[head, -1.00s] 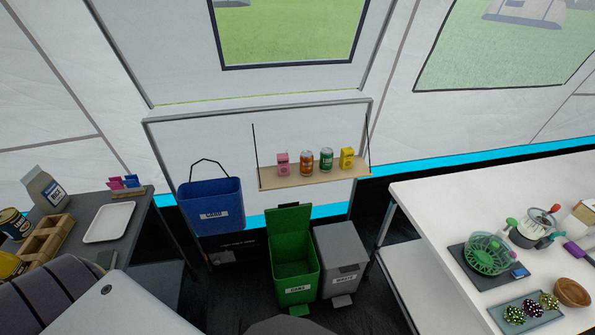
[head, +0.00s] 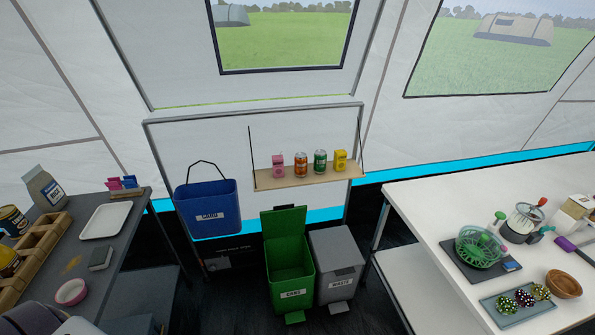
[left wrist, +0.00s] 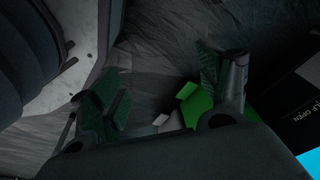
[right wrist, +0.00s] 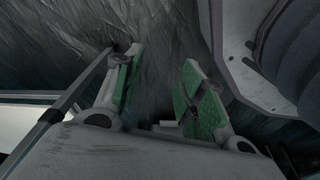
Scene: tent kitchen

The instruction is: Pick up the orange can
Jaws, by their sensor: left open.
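The orange can (head: 301,165) stands upright on a small hanging wooden shelf (head: 290,183) in the head view. A pink carton (head: 278,164) is to its left and a green can (head: 320,162) to its right, with a yellow carton (head: 340,160) at the right end. My left gripper (left wrist: 160,90) is open and empty in the left wrist view, above the dark floor. My right gripper (right wrist: 158,85) is open and empty in the right wrist view. Neither gripper shows in the head view; both are away from the can.
A blue bin (head: 208,210) hangs left of the shelf. Below it stand an open green bin (head: 290,270) and a grey bin (head: 336,262). A dark table (head: 145,235) is at left, a white table (head: 420,215) at right. The floor between them is partly clear.

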